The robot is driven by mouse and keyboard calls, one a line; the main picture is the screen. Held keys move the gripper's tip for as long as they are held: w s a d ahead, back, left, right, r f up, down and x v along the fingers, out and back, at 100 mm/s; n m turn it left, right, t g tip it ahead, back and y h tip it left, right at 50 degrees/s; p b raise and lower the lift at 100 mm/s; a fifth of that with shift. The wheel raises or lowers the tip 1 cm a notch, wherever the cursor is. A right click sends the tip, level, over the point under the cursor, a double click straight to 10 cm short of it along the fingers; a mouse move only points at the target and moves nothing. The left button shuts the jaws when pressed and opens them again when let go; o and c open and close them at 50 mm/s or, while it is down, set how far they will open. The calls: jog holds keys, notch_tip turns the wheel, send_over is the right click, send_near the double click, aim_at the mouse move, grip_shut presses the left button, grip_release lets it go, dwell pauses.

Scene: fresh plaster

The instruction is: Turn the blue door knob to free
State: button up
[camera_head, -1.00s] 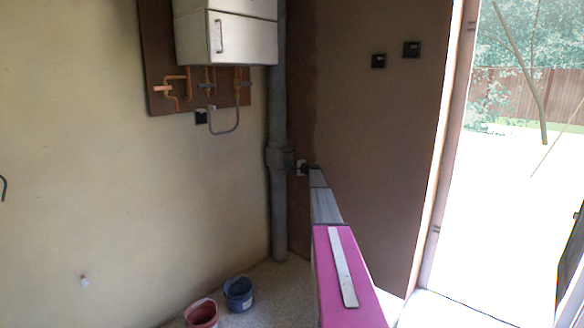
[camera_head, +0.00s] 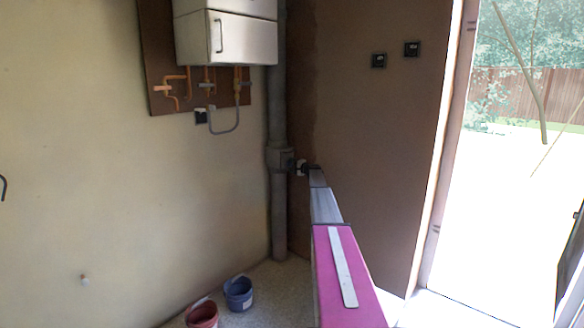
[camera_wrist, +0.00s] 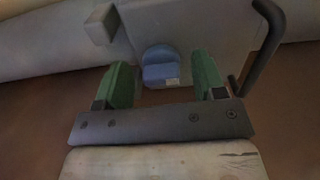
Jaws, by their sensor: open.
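The blue door knob (camera_wrist: 160,74) shows in the wrist view, rounded, on a grey panel (camera_wrist: 190,22), with a small pale mark at its lower right. My gripper (camera_wrist: 163,62) has two green fingers spread apart, one on each side of the knob. There is a visible gap on both sides, and the fingers look clear of it. In the head view my gripper (camera_head: 301,168) is small at the end of the arm, beside the grey pipe in the corner. The knob cannot be made out there.
In the wrist view a dark bent handle (camera_wrist: 262,48) stands close right of the fingers, and a grey block (camera_wrist: 101,24) is at upper left. In the head view are a grey pipe (camera_head: 278,215), a white boiler (camera_head: 238,38), and red (camera_head: 202,315) and blue (camera_head: 238,294) buckets.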

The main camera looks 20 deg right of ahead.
jog(key=v, duration=1)
jog(key=shift+s+d, duration=0.15)
jog(key=shift+s, duration=0.1)
jog(key=s+a+f+n+g, duration=0.25)
jog(key=s+a+f, duration=0.25)
jog(key=s+a, duration=0.55)
jog(key=s+a+f+n+g+h, duration=0.15)
jog(key=s+a+f+g, duration=0.3)
jog(key=s+a, duration=0.6)
jog(key=s+a+f+n+g, duration=0.3)
jog(key=s+a+f, duration=0.2)
jog(key=s+a, duration=0.55)
jog(key=s+a+f+n+g+h, duration=0.1)
jog(key=s+a+g+h, duration=0.1)
jog(key=s, duration=1)
jog(key=s+a+f+n+g+h, duration=0.1)
jog(key=s+a, duration=0.4)
jog(key=s, duration=0.7)
jog(key=s+a+f+n+g+h, duration=0.2)
jog(key=s+a+h, duration=0.1)
jog(key=s, duration=0.9)
jog(key=shift+s+a+f+n+g+h, duration=0.3)
jog(key=shift+s+a+f+n+h, duration=0.1)
jog(key=shift+h, duration=0.35)
jog(key=shift+c, duration=0.3)
